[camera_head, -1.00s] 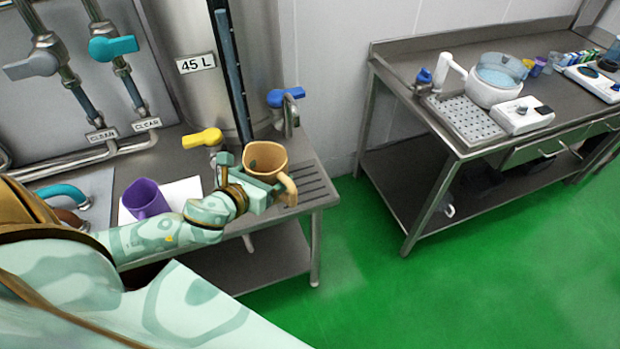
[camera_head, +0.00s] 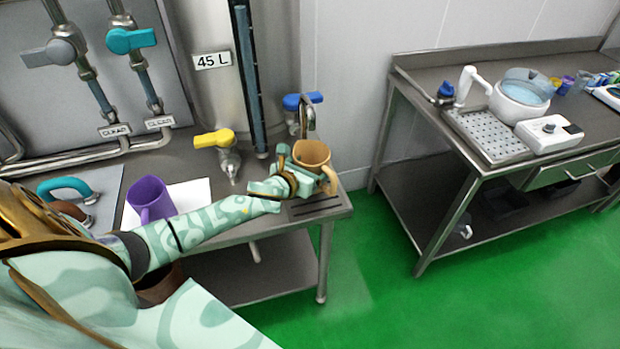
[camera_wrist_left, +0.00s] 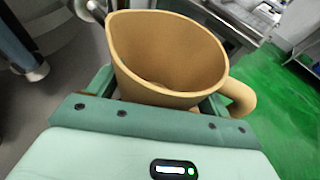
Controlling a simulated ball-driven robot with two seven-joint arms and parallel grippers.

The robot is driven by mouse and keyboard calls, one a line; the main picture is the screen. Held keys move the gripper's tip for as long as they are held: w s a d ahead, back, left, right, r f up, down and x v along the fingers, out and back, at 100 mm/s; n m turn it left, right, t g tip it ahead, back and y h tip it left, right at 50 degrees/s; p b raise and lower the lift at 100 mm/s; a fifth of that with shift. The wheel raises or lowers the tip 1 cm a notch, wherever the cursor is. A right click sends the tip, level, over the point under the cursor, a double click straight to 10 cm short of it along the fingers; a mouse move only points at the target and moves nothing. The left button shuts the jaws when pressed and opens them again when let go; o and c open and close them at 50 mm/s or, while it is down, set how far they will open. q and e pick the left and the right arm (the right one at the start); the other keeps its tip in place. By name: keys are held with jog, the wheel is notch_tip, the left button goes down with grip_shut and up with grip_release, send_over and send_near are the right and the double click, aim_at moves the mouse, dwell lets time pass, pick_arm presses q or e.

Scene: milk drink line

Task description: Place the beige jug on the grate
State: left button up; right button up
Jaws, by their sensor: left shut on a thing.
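The beige jug (camera_head: 312,154) is upright in my left gripper (camera_head: 298,172), whose fingers are shut around its body. In the left wrist view the jug (camera_wrist_left: 165,55) fills the middle, its handle to the right, with the gripper (camera_wrist_left: 160,100) on both sides. The slotted grate (camera_head: 318,206) is at the right end of the left bench. The jug is over the grate's back part, near the blue-handled tap (camera_head: 303,103). I cannot tell whether the jug touches the grate. My right gripper is not in view.
A purple jug (camera_head: 150,198) stands on a white sheet at the left. A yellow-handled tap (camera_head: 215,140) is behind my arm. A second bench (camera_head: 440,90) on the right holds a white device (camera_head: 522,97) and a perforated tray (camera_head: 486,135). Green floor lies between the benches.

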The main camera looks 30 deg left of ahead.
pick_arm(q)
jog(key=shift+s+f+b, duration=0.1)
jog(key=shift+f+b, duration=0.35)
jog(key=shift+f, duration=1)
jog(key=shift+f, duration=0.15)
jog(key=o, duration=1)
jog(key=shift+s+r, duration=0.2)
jog(key=shift+r, duration=0.05)
jog(key=p+v, duration=0.2)
jog(key=v, duration=0.9)
jog(key=shift+s+r+p, duration=0.1)
jog(key=shift+s+p, duration=0.2)
jog(key=shift+s, duration=0.05)
